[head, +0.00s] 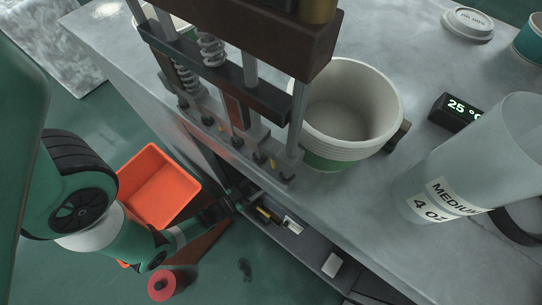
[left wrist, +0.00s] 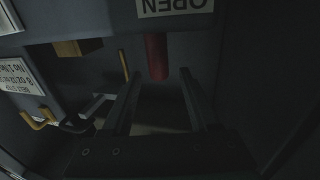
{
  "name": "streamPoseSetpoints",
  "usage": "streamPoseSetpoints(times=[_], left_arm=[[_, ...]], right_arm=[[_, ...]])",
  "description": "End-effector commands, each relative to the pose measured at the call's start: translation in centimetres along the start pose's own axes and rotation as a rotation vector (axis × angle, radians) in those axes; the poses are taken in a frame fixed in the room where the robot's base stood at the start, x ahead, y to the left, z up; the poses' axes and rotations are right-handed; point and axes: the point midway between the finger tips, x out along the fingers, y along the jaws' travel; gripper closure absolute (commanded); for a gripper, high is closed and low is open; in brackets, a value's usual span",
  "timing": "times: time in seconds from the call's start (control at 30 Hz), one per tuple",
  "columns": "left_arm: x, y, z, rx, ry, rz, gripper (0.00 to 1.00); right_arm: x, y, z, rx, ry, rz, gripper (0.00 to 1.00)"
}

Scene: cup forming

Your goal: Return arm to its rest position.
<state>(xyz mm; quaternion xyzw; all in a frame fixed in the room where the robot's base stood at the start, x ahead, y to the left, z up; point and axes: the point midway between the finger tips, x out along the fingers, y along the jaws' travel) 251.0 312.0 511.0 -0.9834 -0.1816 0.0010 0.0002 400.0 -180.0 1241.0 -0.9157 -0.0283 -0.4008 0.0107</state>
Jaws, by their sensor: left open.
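My left arm comes in from the left in the head view and reaches low to the open front of the cabinet under the table. Its gripper (head: 238,203) is small and dark there, partly lost against the cabinet. In the left wrist view the left gripper (left wrist: 161,74) has its two fingers spread apart with nothing held between them. A red rod-like handle (left wrist: 157,56) hangs just beyond the fingertips, below an upside-down OPEN label (left wrist: 174,6). I cannot tell whether the fingers touch it. My right gripper is in neither view.
An orange bin (head: 158,186) sits below, beside my left arm. The grey table (head: 390,218) overhangs the cabinet and carries a press frame (head: 236,108), stacked paper cups (head: 345,115), a clear cup (head: 478,160) and a temperature display (head: 457,112). Yellow hooks (left wrist: 40,120) show at the wrist view's left.

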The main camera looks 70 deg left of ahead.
Motion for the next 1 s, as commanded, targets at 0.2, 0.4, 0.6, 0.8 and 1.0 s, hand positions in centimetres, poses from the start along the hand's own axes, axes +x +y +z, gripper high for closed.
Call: streamPoseSetpoints(times=[0.2, 0.4, 0.6, 0.8, 1.0], left_arm=[[-1.5, 0.0, 0.0, -0.002, -0.001, 0.000, 0.40], [-1.6, 0.1, 0.1, -0.003, -0.001, 0.002, 0.40], [-1.6, 0.1, 0.1, -0.003, 0.000, 0.002, 0.40], [-1.4, 0.1, -0.2, -0.003, 0.000, 0.004, 0.40], [1.3, 1.7, -5.1, -0.016, -0.040, 0.096, 0.40]], right_arm=[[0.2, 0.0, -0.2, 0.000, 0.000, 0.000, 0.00], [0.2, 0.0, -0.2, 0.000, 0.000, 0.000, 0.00], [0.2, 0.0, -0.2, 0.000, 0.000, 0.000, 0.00], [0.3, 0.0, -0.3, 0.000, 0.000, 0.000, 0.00], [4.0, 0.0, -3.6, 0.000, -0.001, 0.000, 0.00]])
